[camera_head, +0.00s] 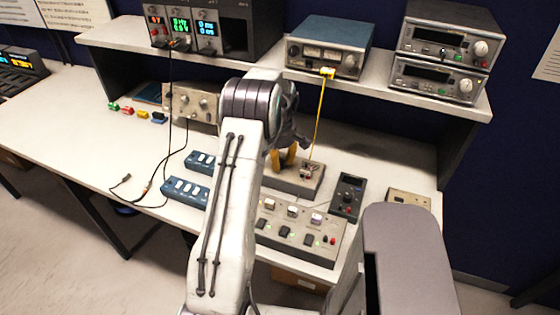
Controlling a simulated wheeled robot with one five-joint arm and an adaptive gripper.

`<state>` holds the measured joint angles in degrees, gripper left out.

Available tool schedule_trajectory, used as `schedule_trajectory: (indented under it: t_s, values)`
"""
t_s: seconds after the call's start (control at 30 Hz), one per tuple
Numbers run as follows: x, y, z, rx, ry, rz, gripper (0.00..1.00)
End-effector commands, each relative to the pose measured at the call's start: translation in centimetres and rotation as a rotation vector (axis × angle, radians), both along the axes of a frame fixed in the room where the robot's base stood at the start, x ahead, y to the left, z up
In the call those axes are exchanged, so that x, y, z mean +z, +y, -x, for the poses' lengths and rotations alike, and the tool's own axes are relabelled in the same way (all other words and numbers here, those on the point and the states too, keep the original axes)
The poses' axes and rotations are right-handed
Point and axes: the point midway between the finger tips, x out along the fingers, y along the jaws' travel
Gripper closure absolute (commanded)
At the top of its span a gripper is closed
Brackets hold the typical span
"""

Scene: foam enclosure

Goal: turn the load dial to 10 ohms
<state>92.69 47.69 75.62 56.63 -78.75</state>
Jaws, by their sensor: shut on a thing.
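My gripper (284,159), with yellow fingers, points down at the left part of a low grey box (304,188) on the bench. It is shut on a knob there, which I take to be the load dial. The fingers and my arm hide the dial, so its pointer and scale markings cannot be read. A yellow cable (320,115) runs from the blue-topped instrument on the shelf down to terminals (307,173) on the box, just right of the fingers.
A grey switch panel (300,228) lies in front of the box, with a black handheld meter (348,195) to its right. Blue switch boxes (186,190) and a black cable (150,182) lie left of my arm. The left bench is mostly clear.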

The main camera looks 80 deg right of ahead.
Motion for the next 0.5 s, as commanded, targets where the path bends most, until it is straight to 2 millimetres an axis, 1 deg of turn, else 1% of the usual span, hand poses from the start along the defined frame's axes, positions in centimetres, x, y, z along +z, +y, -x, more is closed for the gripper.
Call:
schedule_trajectory:
  t_s: [0.07,0.3,0.5]
  values:
    - [-0.04,0.03,0.00,0.000,0.000,-0.001,1.00]
    - [-0.09,0.06,0.00,-0.011,0.000,-0.002,1.00]
    - [-0.18,0.07,0.00,-0.086,0.000,-0.003,1.00]
